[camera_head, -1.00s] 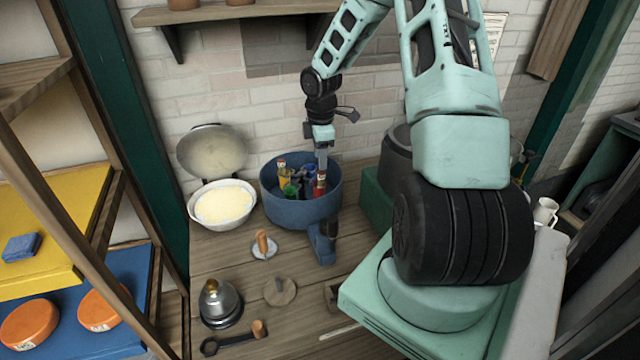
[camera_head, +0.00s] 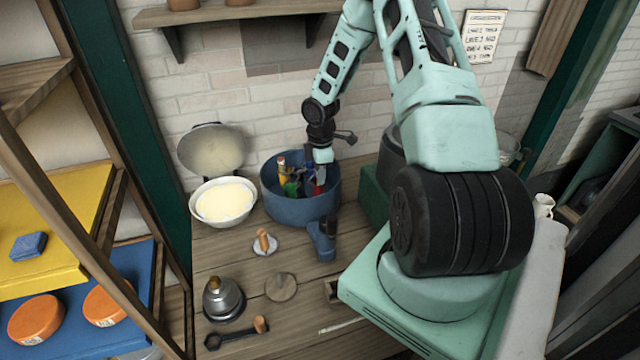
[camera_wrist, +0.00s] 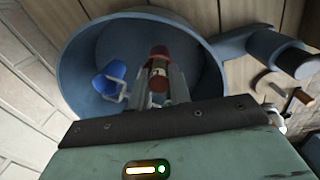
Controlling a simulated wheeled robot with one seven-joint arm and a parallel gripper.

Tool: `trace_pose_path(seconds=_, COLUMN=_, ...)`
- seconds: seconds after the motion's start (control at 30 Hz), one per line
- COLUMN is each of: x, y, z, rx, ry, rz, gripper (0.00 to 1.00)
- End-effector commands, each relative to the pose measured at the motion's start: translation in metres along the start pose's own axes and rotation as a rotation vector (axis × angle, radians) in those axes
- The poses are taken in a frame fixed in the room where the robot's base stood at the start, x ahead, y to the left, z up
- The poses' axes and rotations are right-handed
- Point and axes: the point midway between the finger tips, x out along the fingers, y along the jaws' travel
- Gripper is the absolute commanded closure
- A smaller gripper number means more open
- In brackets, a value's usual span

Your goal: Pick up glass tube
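The red-capped tube (camera_wrist: 158,55) stands inside the blue round tub (camera_wrist: 212,75), seen in the wrist view. It shows between the two fingers of my gripper (camera_wrist: 163,85), which reach down into the tub. I cannot tell whether the fingers press on it. In the head view, my gripper (camera_head: 313,175) is low in the tub (camera_head: 300,210), next to a red piece (camera_head: 320,180). Which of the items is glass is not clear. A blue item (camera_wrist: 115,72) lies apart, to the left in the wrist view.
Yellow and green items (camera_head: 284,172) also stand in the tub. A blue holder (camera_head: 322,240) is close in front of it. A white bowl (camera_head: 223,202) stands to the left. A kettle (camera_head: 222,298), stamp (camera_head: 264,242) and wrench (camera_head: 228,336) are on the wooden table.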

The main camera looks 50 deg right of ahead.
Motion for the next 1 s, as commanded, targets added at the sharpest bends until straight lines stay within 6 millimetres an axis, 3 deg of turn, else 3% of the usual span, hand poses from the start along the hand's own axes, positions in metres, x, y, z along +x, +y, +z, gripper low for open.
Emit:
trace_pose_path(seconds=0.07, x=0.0, y=0.0, z=0.0, rx=0.0, ry=0.0, rz=0.0, gripper=1.0)
trace_pose_path(seconds=0.43, x=-0.006, y=0.001, z=0.001, rx=0.002, ry=-0.001, rz=0.001, gripper=1.0)
trace_pose_path(seconds=0.8, x=-0.073, y=0.004, z=0.0, rx=0.001, ry=0.0, rz=0.005, gripper=1.0)
trace_pose_path(seconds=1.0, x=-0.096, y=0.004, z=0.0, rx=0.001, ry=0.0, rz=0.002, gripper=1.0)
